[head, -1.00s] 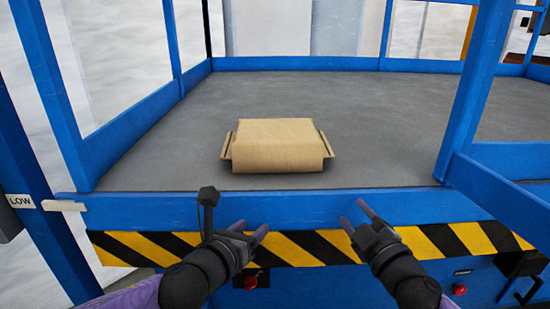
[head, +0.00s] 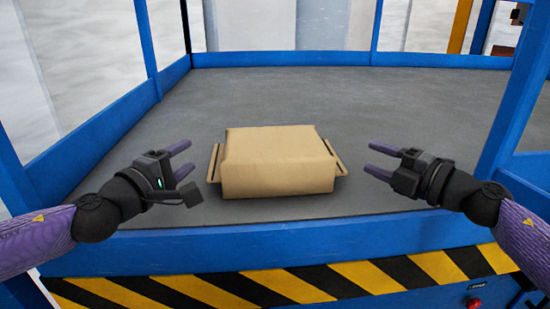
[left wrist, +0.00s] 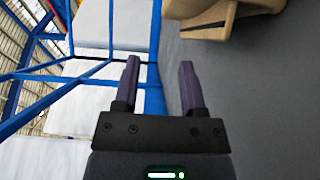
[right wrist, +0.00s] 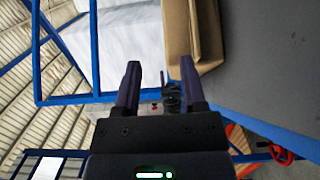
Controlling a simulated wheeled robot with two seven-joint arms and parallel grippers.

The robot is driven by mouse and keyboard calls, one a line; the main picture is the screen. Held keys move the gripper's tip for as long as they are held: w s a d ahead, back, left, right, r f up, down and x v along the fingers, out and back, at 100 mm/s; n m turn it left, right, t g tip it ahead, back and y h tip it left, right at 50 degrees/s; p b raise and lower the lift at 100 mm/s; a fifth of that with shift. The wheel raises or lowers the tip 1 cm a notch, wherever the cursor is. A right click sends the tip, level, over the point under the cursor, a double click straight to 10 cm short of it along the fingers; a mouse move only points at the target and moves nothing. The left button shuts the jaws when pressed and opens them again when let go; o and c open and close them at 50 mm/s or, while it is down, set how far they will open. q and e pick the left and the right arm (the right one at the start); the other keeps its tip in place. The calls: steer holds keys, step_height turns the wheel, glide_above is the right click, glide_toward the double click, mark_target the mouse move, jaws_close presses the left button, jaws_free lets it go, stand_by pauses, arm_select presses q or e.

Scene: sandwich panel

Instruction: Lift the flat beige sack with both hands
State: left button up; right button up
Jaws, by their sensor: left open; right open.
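The flat beige sack (head: 277,165) lies on the grey platform floor, with a strip-like handle or edge sticking out on its left and right sides. Part of it shows at the top of the left wrist view (left wrist: 205,12) and the right wrist view (right wrist: 200,35). My left gripper (head: 187,158) is open and empty to the left of the sack, apart from it. My right gripper (head: 368,160) is open and empty to the right of the sack, apart from it.
The grey platform (head: 400,110) is bare around and behind the sack. Blue rails (head: 148,40) bound it, with a blue post (head: 518,85) at the right. A blue front edge (head: 260,245) with a yellow-black striped band (head: 330,285) lies nearest me.

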mark_target(212, 159)
arm_select(q)
step_height(212, 159, down, 4)
steer(key=shift+r, duration=0.1)
arm_select(e)
step_height(212, 159, down, 4)
steer(key=shift+r, duration=0.1)
arm_select(q)
steer(key=shift+w+d+f, duration=0.2)
steer(key=shift+w+f, duration=0.1)
steer(key=shift+w, duration=0.2)
arm_select(e)
steer(key=shift+w+a+f, duration=0.25)
steer(key=shift+w+a, duration=0.15)
arm_select(q)
steer(key=x, duration=0.6)
steer(key=shift+w, duration=0.3)
arm_select(e)
steer(key=x, duration=0.6)
steer(key=shift+w+a+f, duration=0.1)
steer(key=shift+w+a, duration=0.1)
arm_select(q)
steer(key=shift+d, duration=0.1)
steer(key=c, duration=0.7)
arm_select(e)
steer(key=c, duration=0.7)
arm_select(q)
jaws_close()
arm_select(e)
jaws_close()
steer(key=shift+s, duration=0.1)
